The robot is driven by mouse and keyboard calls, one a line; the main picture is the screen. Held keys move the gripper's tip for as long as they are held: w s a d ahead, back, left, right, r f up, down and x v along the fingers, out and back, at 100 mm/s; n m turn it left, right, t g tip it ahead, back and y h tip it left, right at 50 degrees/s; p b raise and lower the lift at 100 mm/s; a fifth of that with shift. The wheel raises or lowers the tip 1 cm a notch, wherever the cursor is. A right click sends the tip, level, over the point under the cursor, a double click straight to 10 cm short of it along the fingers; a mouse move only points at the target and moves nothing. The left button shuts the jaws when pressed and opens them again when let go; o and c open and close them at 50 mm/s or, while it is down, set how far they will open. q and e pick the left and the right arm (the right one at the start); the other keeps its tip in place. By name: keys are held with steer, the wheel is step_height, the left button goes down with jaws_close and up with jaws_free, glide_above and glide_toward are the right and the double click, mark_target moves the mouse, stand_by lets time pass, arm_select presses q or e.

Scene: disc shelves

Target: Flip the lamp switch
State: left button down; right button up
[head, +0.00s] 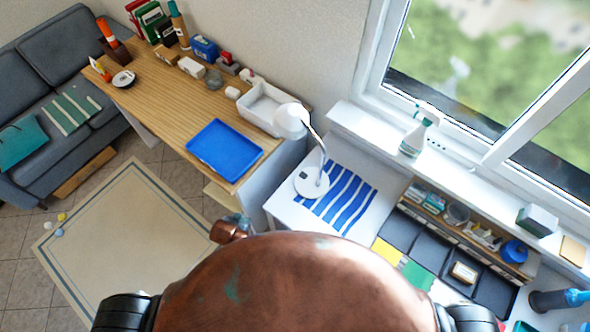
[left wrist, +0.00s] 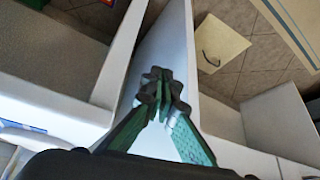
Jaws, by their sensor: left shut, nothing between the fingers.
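The white desk lamp (head: 290,121) stands upright on the white desk, left of the window. Its head hangs over a curved stem on a round white base (head: 318,191). A small dark spot, perhaps the switch, shows on top of the base. In the left wrist view my left gripper (left wrist: 160,82) is shut and empty, its dark fingertips together above a white panel edge. In the head view my own copper body hides the lower middle, and the left fingers are not clearly visible. My right gripper is not in view.
A blue-striped cloth (head: 350,203) lies beside the lamp base. A white tray (head: 251,116) and blue tray (head: 223,150) are on the wooden desk (head: 160,108). A spray bottle (head: 414,137) stands on the sill. Pale panels and open compartments surround my left gripper; floor tiles (left wrist: 262,82) show beyond.

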arm_select(q)
steer(key=w+d+r+m+t+h+p, duration=0.1)
steer(key=w+d+r+m, duration=0.1)
steer(key=w+d+r, duration=0.4)
steer(key=w+d+r+m+t+h+p, duration=0.1)
steer(key=w+d+r, duration=0.4)
steer(key=d+r, duration=0.7)
step_height(320, 180, up, 3)
steer(key=shift+w+d+f+m+t+h+p, duration=0.2)
steer(key=shift+w+d+m+t+h+p, duration=0.15)
steer(key=shift+m+h+p, duration=0.3)
steer(key=shift+w, duration=0.1)
glide_toward(303, 171)
steer(key=w+d, duration=0.2)
steer(key=w, duration=0.1)
steer(key=shift+d+b, duration=0.25)
steer(key=shift+b, duration=0.1)
step_height(303, 171, down, 2)
steer(key=shift+w+f, duration=0.2)
steer(key=shift+w+a+f, duration=0.1)
steer(key=shift+a+f, duration=0.05)
steer(key=shift+f, duration=0.7)
